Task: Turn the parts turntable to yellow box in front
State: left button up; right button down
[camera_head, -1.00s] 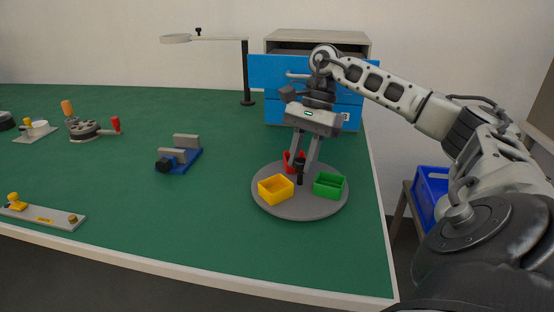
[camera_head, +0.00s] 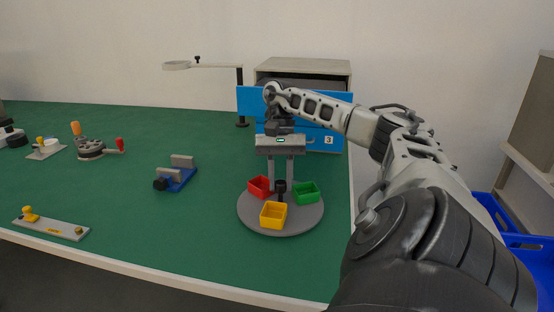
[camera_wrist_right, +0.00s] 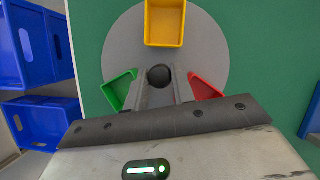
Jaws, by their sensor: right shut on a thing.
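The grey round parts turntable (camera_head: 246,218) lies near the right side of the green bench and bears three open boxes. The yellow box (camera_head: 273,215) is at the front, very slightly left of centre. The red box (camera_head: 259,187) is at the back left and the green box (camera_head: 306,193) at the back right. A dark central knob (camera_head: 280,187) stands upright between them. My right gripper (camera_head: 282,181) points down and is shut on the knob; the wrist view shows the fingers at the round knob top (camera_wrist_right: 159,76). My left gripper is not in view.
Blue drawers (camera_head: 325,139) stand behind the turntable, close to my right arm. A blue vise (camera_head: 175,179) sits to the left. Blue crates (camera_head: 522,255) lie right.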

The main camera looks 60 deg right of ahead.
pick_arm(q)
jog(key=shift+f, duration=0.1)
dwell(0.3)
pick_arm(e)
jog(key=c, duration=1.2)
grip_release()
jog(key=shift+d, duration=0.1)
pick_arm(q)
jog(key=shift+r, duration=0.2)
pick_arm(e)
jog(key=shift+w+r, duration=0.1)
jog(key=shift+r, duration=0.1)
pick_arm(q)
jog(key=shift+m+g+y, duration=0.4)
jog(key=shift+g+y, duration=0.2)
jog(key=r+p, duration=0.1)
jog(key=p, duration=0.3)
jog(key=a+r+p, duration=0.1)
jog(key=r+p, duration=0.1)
jog(key=p, duration=0.2)
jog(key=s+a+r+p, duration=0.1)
jog(key=p, duration=0.4)
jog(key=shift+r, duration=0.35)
pick_arm(e)
jog(key=v, duration=1.5)
jog(key=shift+w+r, duration=0.15)
jog(key=shift+r, duration=0.15)
